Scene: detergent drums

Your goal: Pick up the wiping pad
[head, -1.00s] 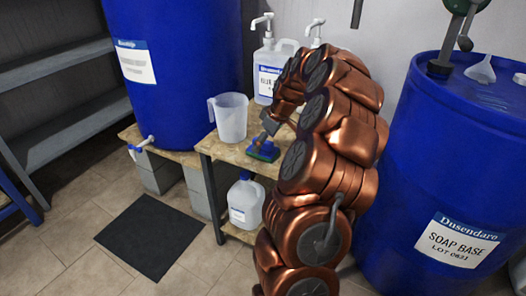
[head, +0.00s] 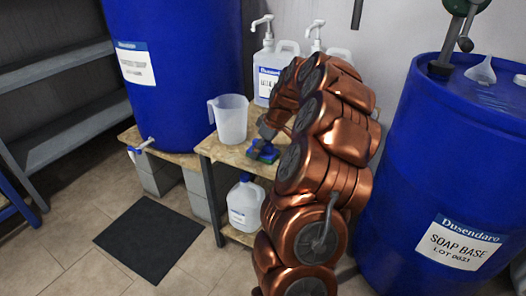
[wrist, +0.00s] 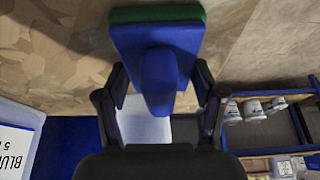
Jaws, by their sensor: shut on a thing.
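The wiping pad (wrist: 157,45) has a blue body with a raised blue grip and a green underside. In the head view the pad (head: 262,152) is at the front edge of the small wooden table (head: 222,150), below my gripper (head: 266,138). In the wrist view my gripper (wrist: 159,90) is shut on the pad's blue grip, one finger on each side. I cannot tell whether the pad still touches the tabletop.
A clear measuring jug (head: 229,119) stands left of the pad. A white pump jug (head: 268,75) stands behind. A bottle (head: 245,204) is on the lower shelf. Blue drums (head: 180,70) and (head: 440,160) flank the table. A dark mat (head: 150,238) lies on the floor.

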